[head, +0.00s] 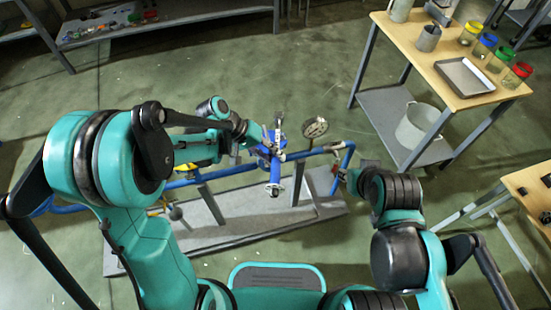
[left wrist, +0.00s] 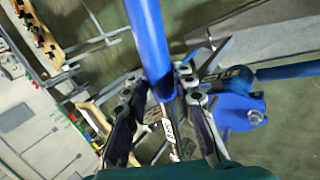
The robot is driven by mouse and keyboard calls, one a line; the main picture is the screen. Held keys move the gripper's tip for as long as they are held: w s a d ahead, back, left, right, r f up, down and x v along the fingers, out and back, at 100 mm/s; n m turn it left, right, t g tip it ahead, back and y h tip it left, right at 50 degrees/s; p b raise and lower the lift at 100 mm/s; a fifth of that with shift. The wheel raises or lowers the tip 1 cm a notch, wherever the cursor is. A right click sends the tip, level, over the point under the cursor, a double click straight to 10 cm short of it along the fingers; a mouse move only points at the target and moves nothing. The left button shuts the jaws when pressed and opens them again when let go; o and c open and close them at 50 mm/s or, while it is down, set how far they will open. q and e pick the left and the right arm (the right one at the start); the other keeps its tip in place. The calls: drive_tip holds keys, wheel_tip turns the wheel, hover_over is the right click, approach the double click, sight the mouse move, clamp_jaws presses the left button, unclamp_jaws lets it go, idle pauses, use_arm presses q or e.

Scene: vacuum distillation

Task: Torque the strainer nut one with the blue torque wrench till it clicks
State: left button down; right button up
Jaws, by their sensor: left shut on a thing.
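My left gripper (head: 266,141) is over the blue pipe assembly in the head view. In the left wrist view my left gripper (left wrist: 163,93) is shut on a blue bar with a metal lower part, which looks like the blue torque wrench (left wrist: 150,40). The strainer (head: 274,170) appears as a blue branch with a round end, just below that gripper in the head view. A blue body with a bolt (left wrist: 240,110) is right of the fingers in the wrist view. I cannot make out nut one or its contact with the wrench. My right gripper (head: 346,178) is by the pipe's right end; its jaws are unclear.
A round gauge (head: 315,127) stands on the pipe, close right of my left gripper. The pipe rig rests on a grey base plate (head: 235,232). A wooden table (head: 425,62) with jars and a tray is at the upper right. Shelving (head: 180,20) is at the upper left.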

use_arm(q)
drive_tip(key=shift+s+d+f, duration=0.1)
drive_tip(key=shift+s+d, duration=0.15)
drive_tip(key=shift+d, duration=0.6)
drive_tip(key=shift+s, duration=0.1)
drive_tip(key=shift+f+b, duration=1.9)
drive_tip(key=shift+f, duration=0.1)
drive_tip(key=shift+f+b, duration=1.7)
drive_tip(key=shift+w+a+f+m+g, duration=0.15)
drive_tip(key=shift+a+m+g, duration=0.5)
drive_tip(key=shift+a, duration=0.7)
